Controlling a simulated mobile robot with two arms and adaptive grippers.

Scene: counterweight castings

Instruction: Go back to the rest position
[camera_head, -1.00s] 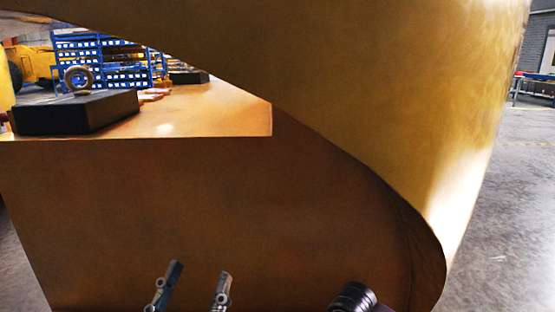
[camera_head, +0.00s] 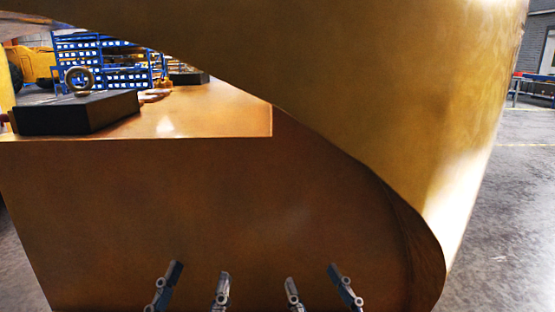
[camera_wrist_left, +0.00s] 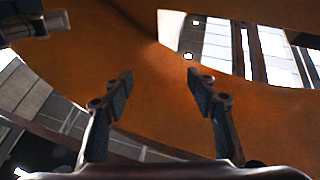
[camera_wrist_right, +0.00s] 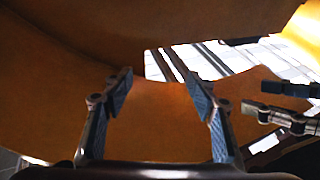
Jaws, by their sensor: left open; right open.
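My left gripper (camera_head: 197,282) is low in the head view, its two fingers apart with nothing between them. My right gripper (camera_head: 315,280) is beside it to the right, also open and empty. Both are in front of the large orange-brown casting (camera_head: 180,215). In the left wrist view my left gripper (camera_wrist_left: 160,88) is spread with the casting's brown surface beyond it. In the right wrist view my right gripper (camera_wrist_right: 157,88) is spread in the same way. Whether any fingertip touches the casting cannot be told.
The casting's curved upper part (camera_head: 400,90) fills much of the head view. A black block (camera_head: 75,113) with a ring (camera_head: 79,80) on it rests on the casting's flat ledge (camera_head: 210,115). Blue shelving (camera_head: 100,62) stands behind. Grey floor (camera_head: 505,220) is open at the right.

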